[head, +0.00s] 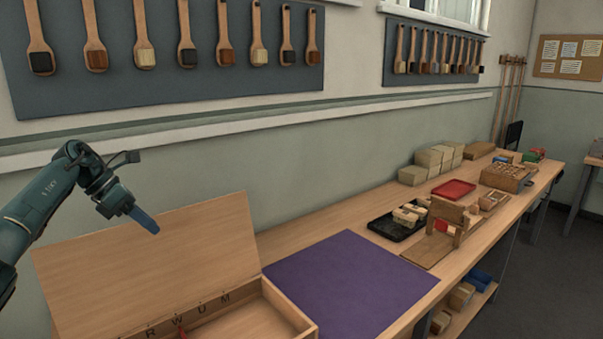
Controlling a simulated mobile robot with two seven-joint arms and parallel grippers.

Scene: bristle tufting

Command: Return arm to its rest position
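My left arm comes in from the left edge, bent at the wrist, with its dark teal links raised. My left gripper (150,226) is in the air in front of the raised lid of a wooden box, pointing down and right. A blue piece shows at its tip as one narrow shape; I cannot tell whether the fingers are apart or together. The gripper appears clear of the lid and the table. My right arm and gripper are outside the view.
The open wooden box (300,318) has its lid (150,262) up and letters inside. A purple mat (345,277) lies bare beside it. Farther right are a black tray (385,227), a red tray (453,189) and several blocks. Brushes hang on the wall board (100,94).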

